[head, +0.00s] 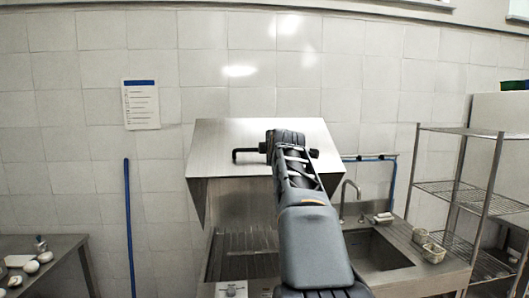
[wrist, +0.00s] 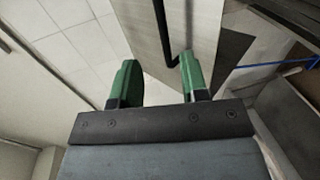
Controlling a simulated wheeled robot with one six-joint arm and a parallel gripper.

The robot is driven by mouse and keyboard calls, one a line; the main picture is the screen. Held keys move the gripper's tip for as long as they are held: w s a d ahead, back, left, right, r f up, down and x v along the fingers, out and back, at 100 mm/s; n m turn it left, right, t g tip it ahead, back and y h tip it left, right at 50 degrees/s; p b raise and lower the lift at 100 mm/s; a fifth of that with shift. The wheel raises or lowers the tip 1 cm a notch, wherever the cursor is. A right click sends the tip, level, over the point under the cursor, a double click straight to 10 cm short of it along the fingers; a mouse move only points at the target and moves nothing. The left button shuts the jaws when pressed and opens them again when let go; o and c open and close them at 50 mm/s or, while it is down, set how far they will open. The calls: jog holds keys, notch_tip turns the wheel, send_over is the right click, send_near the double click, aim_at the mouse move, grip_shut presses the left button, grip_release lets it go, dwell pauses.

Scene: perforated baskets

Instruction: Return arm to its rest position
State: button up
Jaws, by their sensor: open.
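My arm reaches up and forward in the middle of the head view, in front of a steel hood dishwasher (head: 225,140) whose hood is raised. My gripper (head: 286,138) is at the height of the hood's dark handle (head: 246,151), which shows on both sides of it. In the wrist view, the two green fingers of my gripper (wrist: 158,68) stand apart with nothing held between them. The black handle (wrist: 163,35) shows just beyond the fingertips, near the right one. I cannot tell whether it touches.
A sink (head: 378,250) with a faucet (head: 346,197) stands right of the dishwasher. A wire shelf rack (head: 457,189) is farther right. A steel table (head: 62,247) with small white items is at lower left. A blue pole (head: 128,225) leans on the tiled wall.

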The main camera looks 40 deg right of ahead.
jog(key=s+a+f+m+g+y, duration=0.2)
jog(key=a+f+m, duration=0.25)
jog(key=f, duration=0.45)
jog(key=s+a+f+m+g+y, duration=0.1)
jog(key=a+f+m+g+y, duration=0.15)
jog(key=f+m, duration=0.55)
jog(key=s+a+f+g+y, duration=0.2)
jog(key=s+a+f, duration=0.6)
jog(key=a, duration=0.4)
jog(key=s+a+f+g+y, duration=0.1)
jog(key=s+a+f+g, duration=0.1)
jog(key=s+a+f, duration=0.6)
jog(key=a+f+n, duration=0.1)
jog(key=a+f, duration=0.1)
jog(key=a, duration=0.1)
jog(key=shift+a+y, duration=0.35)
jog(key=shift+s+d+f+g, duration=0.1)
jog(key=shift+d+g, duration=0.1)
jog(key=shift+g, duration=0.05)
